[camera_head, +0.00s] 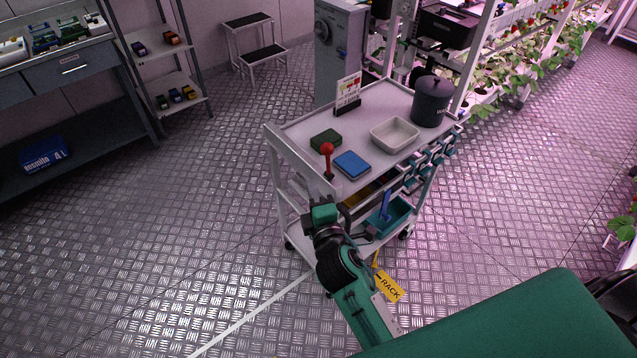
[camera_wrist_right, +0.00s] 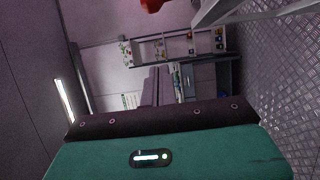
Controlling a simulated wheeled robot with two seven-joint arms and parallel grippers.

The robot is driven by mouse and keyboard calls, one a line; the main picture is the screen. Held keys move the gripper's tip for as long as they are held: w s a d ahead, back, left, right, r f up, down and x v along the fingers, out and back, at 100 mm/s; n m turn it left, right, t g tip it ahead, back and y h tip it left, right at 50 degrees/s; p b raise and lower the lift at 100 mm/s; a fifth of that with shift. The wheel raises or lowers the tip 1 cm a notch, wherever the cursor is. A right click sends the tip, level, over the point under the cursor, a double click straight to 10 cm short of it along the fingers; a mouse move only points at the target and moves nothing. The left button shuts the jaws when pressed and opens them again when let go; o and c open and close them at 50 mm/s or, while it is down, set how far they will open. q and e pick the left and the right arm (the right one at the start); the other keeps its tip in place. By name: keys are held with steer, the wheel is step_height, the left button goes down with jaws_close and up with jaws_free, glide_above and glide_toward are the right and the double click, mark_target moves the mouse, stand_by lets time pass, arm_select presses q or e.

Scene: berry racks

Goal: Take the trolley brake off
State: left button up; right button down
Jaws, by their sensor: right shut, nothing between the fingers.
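The trolley (camera_head: 290,132) stands in the middle of the head view. Its brake lever (camera_head: 328,163) stands up at the near left corner of the top and ends in a red ball knob (camera_head: 327,148). My right gripper (camera_head: 324,206) is shut and empty, just below and in front of the lever, apart from the knob. In the right wrist view the red knob (camera_wrist_right: 154,5) is cut off by the top edge, and a pale trolley rail (camera_wrist_right: 225,10) is at upper right. The fingertips are hard to make out there. My left gripper is in neither view.
On the trolley top are a green block (camera_head: 325,139), a blue pad (camera_head: 352,164), a pale tray (camera_head: 395,134), a dark lidded pot (camera_head: 432,101) and a sign (camera_head: 347,95). A yellow RACK tag (camera_head: 388,287) hangs below. The floor left of the trolley is clear.

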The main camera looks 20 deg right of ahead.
mark_target(324, 152)
steer(key=w+d+p, duration=0.3)
steer(key=w+d, duration=0.1)
steer(key=w, duration=0.5)
steer(key=shift+d+p, duration=0.2)
steer(key=shift+p, duration=0.2)
steer(key=shift+w, duration=0.1)
steer(key=p, duration=0.1)
steer(key=d+m+p, duration=0.1)
steer(key=d+p, duration=0.1)
steer(key=shift+w+r+g, duration=0.3)
steer(key=shift+r, duration=0.1)
steer(key=shift+d+f, duration=0.1)
steer(key=shift+m, duration=0.3)
